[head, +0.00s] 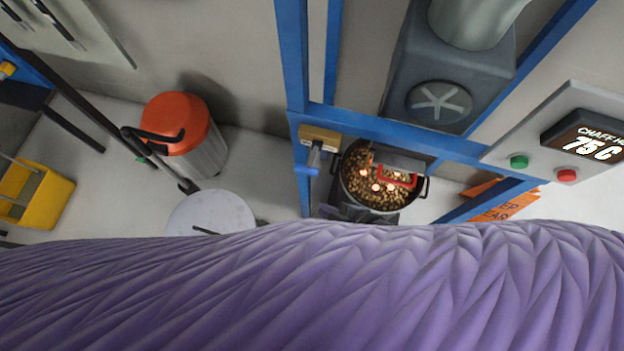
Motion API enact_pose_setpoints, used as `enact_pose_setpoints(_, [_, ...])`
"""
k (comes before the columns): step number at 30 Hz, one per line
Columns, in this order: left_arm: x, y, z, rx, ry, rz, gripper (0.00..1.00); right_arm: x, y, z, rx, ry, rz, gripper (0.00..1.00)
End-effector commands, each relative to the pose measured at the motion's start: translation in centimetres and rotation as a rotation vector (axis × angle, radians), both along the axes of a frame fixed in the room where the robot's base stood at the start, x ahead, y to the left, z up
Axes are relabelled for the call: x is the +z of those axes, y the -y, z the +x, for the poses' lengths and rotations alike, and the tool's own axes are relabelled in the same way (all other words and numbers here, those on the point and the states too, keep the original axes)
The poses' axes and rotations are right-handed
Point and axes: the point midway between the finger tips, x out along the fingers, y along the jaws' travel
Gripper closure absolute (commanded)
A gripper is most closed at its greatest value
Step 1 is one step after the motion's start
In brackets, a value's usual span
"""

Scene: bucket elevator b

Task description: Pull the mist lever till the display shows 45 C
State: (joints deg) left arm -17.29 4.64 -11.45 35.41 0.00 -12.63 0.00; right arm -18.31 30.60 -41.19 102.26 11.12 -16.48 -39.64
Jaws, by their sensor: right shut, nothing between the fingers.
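The mist lever shows on the blue frame: a brass block (320,137) with a short grey stem and a blue grip (306,170) hanging below it. Nothing touches the grip. An open round pot (345,181) right of the lever holds brown pieces with several glowing spots. I can make out no fingers of my right or left gripper. A purple ridged surface, very close, fills the lower third and hides what lies behind it.
A green button (519,162) and red button (567,175) sit below the display. A grey housing (440,60) overhangs the pot. At left stand an orange-topped canister (180,125), a round pale top (215,212) and a yellow bucket (50,203). An orange sign (512,206) lies partly hidden.

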Motion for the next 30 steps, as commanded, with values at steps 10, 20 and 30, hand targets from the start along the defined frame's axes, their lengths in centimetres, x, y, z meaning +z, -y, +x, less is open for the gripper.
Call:
enact_pose_setpoints(10, [0.6, 0.1, 0.3, 0.000, 0.006, -0.002, 0.41, 1.9, 1.7, -1.9, 0.000, 0.000, 0.002, 1.00])
enact_pose_setpoints(20, [0.6, 0.1, 0.2, 0.000, 0.005, -0.002, 0.41, 1.8, 1.6, -1.9, 0.000, 0.001, 0.003, 1.00])
enact_pose_setpoints(30, [0.6, 0.1, 0.2, 0.000, 0.004, -0.002, 0.41, 1.8, 1.6, -1.8, 0.000, 0.001, 0.003, 1.00])
